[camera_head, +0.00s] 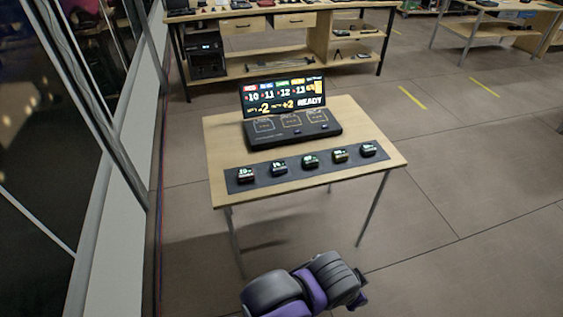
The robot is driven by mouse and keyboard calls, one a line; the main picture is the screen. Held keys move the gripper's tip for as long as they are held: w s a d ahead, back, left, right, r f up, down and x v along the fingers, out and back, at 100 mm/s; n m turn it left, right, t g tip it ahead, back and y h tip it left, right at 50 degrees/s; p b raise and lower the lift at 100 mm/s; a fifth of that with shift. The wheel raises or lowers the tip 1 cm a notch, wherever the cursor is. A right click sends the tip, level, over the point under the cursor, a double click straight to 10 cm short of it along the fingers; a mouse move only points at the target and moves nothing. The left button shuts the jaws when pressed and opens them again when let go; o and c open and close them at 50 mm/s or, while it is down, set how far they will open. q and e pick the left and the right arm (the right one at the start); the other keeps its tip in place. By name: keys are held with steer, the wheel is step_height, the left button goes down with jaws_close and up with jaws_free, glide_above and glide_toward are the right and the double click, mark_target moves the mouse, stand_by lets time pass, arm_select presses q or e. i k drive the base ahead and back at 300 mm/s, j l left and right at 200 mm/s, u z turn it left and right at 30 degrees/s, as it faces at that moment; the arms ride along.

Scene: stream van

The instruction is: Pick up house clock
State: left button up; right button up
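Several small dark clock-like devices with lit green-white faces stand in a row on a dark mat (260,180) along the front of a small wooden table (225,140). They include the leftmost one (246,174), the middle one (310,161) and the rightmost one (368,149). Their faces are too small to read, so I cannot tell which is the house clock. All rest apart from one another. Neither of my grippers shows. A black and purple part of my own body (300,285) shows at the bottom, in front of the table and below it.
Behind the row, a black console (292,129) with a lit screen (283,98) reading "READY" stands on the table. A wooden workbench (280,65) is at the back and another at the top right. A glass wall (70,110) runs along the left. Floor on the right is clear.

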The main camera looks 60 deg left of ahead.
mark_target(368, 149)
steer(key=u, duration=1.85)
